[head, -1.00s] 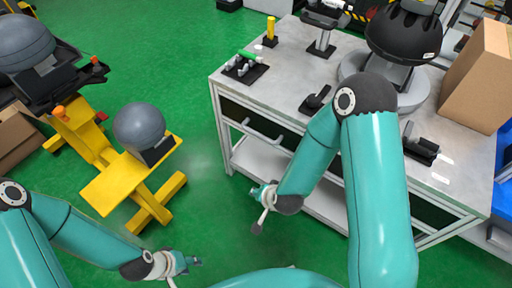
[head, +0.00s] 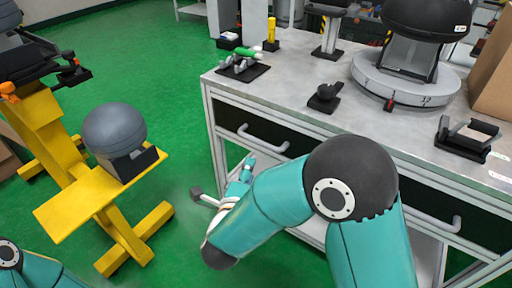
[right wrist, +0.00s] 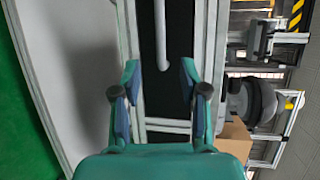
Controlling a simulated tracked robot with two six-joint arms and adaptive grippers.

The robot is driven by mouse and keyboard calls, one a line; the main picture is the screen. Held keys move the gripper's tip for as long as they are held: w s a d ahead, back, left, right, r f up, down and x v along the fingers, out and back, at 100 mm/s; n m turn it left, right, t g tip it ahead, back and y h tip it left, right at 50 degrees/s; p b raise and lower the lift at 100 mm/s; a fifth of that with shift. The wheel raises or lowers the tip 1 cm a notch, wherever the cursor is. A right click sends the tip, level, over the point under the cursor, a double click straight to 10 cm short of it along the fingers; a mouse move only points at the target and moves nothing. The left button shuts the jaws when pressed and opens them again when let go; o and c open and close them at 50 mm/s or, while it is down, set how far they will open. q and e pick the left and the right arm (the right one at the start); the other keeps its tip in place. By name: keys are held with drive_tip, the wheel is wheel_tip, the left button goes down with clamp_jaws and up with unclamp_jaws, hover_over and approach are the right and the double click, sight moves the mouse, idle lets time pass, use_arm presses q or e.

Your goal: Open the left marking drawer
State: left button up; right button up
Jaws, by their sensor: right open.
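The left marking drawer (head: 232,117) is a dark panel with a pale grey bar handle (head: 262,139) under the left part of the workbench top; it looks closed. My right gripper (head: 221,181) is open and empty, in front of and below the handle in the head view. In the right wrist view, my right gripper's two fingers (right wrist: 160,95) stand apart, and the handle (right wrist: 161,38) lies ahead, roughly in line with the gap between them. I see no contact. My left gripper is out of view.
The workbench top (head: 290,85) holds a green-and-white part on a black plate (head: 243,70), a black holder (head: 324,97) and a round grey turntable (head: 405,88). A second drawer handle (head: 430,216) is at right. A yellow stand (head: 100,195) with a grey ball is at left.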

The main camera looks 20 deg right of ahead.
sight(259, 144)
drive_tip(key=b+x, duration=0.2)
drive_tip(key=x, duration=1.3)
drive_tip(key=shift+w+d, duration=0.1)
drive_tip(key=shift+w, duration=0.05)
